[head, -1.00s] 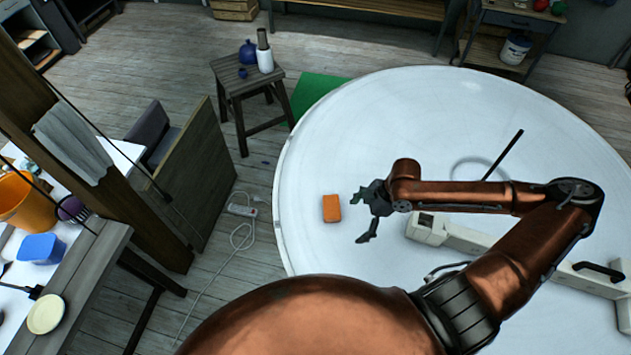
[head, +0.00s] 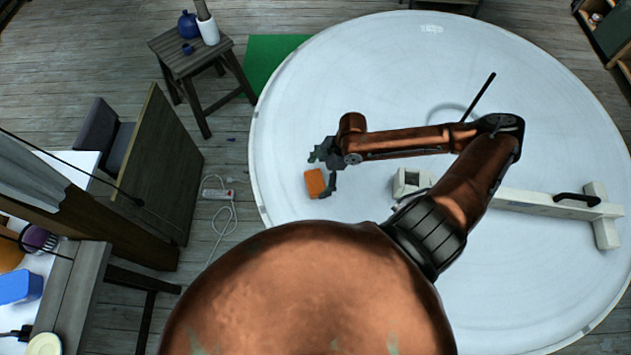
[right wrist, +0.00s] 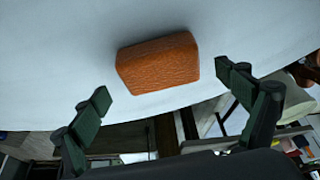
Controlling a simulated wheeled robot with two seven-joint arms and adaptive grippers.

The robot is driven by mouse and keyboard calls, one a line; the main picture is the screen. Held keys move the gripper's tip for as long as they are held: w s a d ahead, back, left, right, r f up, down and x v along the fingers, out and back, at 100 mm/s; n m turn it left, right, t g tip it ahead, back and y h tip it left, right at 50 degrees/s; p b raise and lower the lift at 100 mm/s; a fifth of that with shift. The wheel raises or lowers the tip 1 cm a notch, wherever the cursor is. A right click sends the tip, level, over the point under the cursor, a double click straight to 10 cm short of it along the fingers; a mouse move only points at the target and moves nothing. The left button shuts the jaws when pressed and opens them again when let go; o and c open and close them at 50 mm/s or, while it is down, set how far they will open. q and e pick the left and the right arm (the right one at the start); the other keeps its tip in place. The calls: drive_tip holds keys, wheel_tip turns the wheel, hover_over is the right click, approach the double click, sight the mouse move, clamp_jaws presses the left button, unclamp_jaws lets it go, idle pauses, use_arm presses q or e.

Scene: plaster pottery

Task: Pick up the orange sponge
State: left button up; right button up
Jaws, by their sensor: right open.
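The orange sponge (head: 315,183) lies on the round white table (head: 290,110), close to its left rim. In the right wrist view the sponge (right wrist: 158,62) is a rough-textured block ahead of the fingertips, centred between them and touching neither. My right gripper (head: 322,172) is at the sponge's right and upper side in the head view, with one finger below and one above. In the right wrist view the right gripper (right wrist: 165,90) shows both dark green fingertips spread wide, with nothing between them. My left gripper does not show.
A white beam-like fixture (head: 530,203) lies on the table right of the sponge. A thin black rod (head: 480,97) stands up behind my forearm. A wooden stool (head: 190,62) with blue and white vases stands beyond the left rim.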

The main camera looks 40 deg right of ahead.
drive_tip(key=shift+x, duration=1.25)
drive_tip(key=shift+s, duration=0.15)
drive_tip(key=c, duration=1)
